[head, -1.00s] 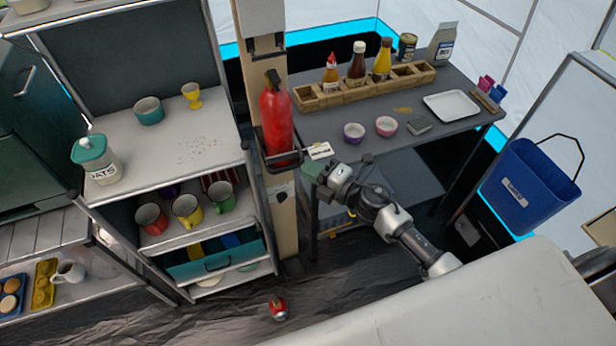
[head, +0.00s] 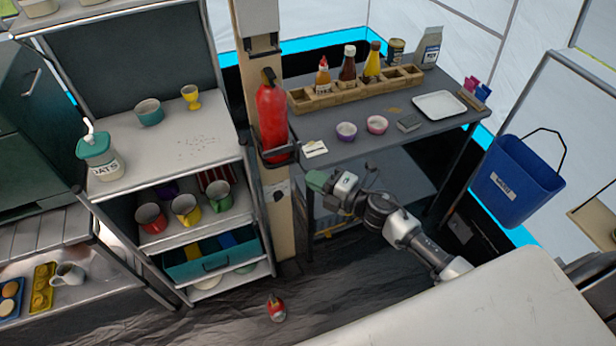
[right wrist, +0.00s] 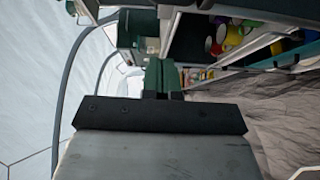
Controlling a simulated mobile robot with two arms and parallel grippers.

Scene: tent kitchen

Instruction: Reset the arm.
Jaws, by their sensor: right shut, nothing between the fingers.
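My right arm comes in from the lower right in the head view. Its gripper (head: 317,181) has green fingers and hangs in front of the grey side table, just below the table's front edge and right of the wooden post. In the right wrist view the green fingers (right wrist: 161,76) are together, with nothing between them. My left gripper is not in view.
A red fire extinguisher (head: 272,118) hangs on the post (head: 281,215) close to the gripper. The grey table (head: 350,150) bears a sauce rack (head: 345,92) and bowls. A cup shelf (head: 205,158) stands at left. A small red item (head: 276,308) lies on the floor.

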